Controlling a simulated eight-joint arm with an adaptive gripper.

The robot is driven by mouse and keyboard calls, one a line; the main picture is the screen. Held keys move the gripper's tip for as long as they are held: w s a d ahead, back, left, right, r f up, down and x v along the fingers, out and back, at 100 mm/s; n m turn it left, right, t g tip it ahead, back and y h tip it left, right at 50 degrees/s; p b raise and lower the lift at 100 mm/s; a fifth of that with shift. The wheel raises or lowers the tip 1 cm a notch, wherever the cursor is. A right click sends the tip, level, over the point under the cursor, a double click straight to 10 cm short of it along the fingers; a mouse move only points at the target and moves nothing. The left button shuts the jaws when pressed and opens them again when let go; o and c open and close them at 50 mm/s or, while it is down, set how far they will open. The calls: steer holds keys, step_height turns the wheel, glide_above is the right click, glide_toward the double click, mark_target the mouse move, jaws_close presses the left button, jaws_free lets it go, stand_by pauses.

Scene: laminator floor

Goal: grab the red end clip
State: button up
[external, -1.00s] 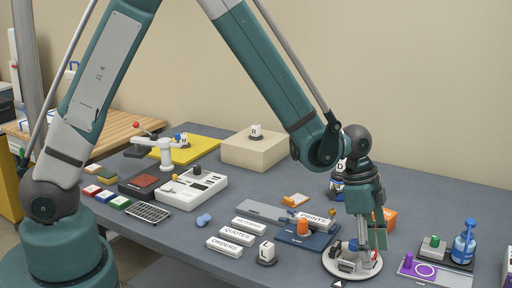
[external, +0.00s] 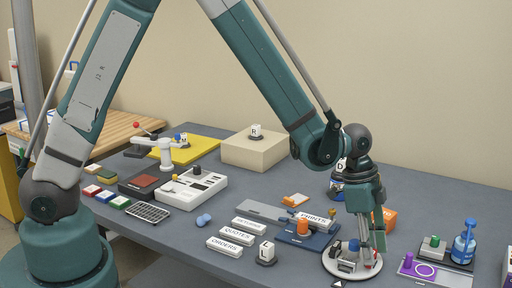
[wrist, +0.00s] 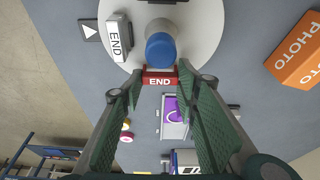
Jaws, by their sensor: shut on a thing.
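The red end clip (wrist: 159,78) shows in the wrist view, with "END" in white letters on its face. It sits between the fingertips of my gripper (wrist: 160,84), which are closed on its two ends. The clip is at the near rim of a round white turntable (wrist: 204,22), close to the blue knob (wrist: 161,48). A white-faced END clip (wrist: 119,38) sits on the turntable to the left.
An orange PHOTO box (wrist: 298,55) stands right of the turntable. A purple-marked plate (external: 425,270) and a blue bottle (external: 464,247) are to the right. An orange cylinder (external: 302,226) on a blue pad and white label blocks (external: 237,237) lie to the left.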

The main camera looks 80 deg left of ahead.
step_height(320, 180, up, 10)
steer(key=shift+p, duration=0.35)
stand_by(0.4)
steer(key=shift+f, duration=0.15)
stand_by(0.3)
